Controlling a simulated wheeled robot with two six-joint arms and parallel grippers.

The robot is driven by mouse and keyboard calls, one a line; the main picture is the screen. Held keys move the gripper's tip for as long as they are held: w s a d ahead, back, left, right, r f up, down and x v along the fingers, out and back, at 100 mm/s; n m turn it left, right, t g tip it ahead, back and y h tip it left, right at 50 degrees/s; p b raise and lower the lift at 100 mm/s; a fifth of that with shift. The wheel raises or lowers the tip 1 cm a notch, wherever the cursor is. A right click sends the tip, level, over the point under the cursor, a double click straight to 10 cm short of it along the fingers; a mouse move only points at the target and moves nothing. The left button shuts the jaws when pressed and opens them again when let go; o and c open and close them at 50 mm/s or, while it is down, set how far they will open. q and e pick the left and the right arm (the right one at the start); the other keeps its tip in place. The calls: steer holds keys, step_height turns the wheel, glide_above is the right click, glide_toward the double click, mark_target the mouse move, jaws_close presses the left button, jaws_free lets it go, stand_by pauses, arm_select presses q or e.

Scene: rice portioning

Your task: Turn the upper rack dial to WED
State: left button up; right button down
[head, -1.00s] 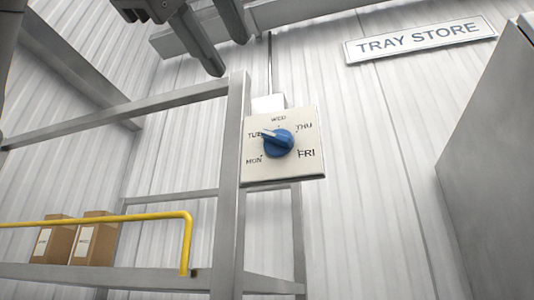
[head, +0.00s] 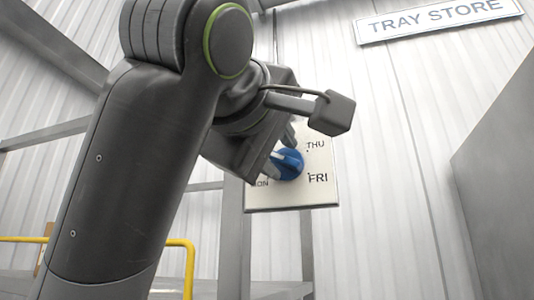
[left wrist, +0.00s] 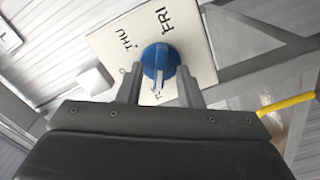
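The blue dial (head: 290,165) is on a white square panel (head: 320,196) fixed to the rack post. Its white pointer faces up-left in the head view, towards the TUE side; THU and FRI are readable there, while WED and TUE are hidden by my arm. In the left wrist view the dial (left wrist: 160,58) sits between the fingertips of my left gripper (left wrist: 158,72), its pointer towards the partly hidden TUE label. The fingers are apart, one on each side, with a visible gap on the left. The left gripper (head: 281,150) is also at the dial in the head view. My right gripper is out of view.
A yellow rail (head: 187,262) runs along the rack at lower left. The grey rack post (head: 229,240) stands beside the panel. A TRAY STORE sign (head: 440,18) hangs at upper right, and a grey cabinet (head: 500,170) stands at the right.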

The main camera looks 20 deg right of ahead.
arm_select(q)
steer(key=shift+w+d, duration=0.2)
steer(key=shift+w, duration=0.15)
steer(key=shift+c, duration=0.2)
jaws_close()
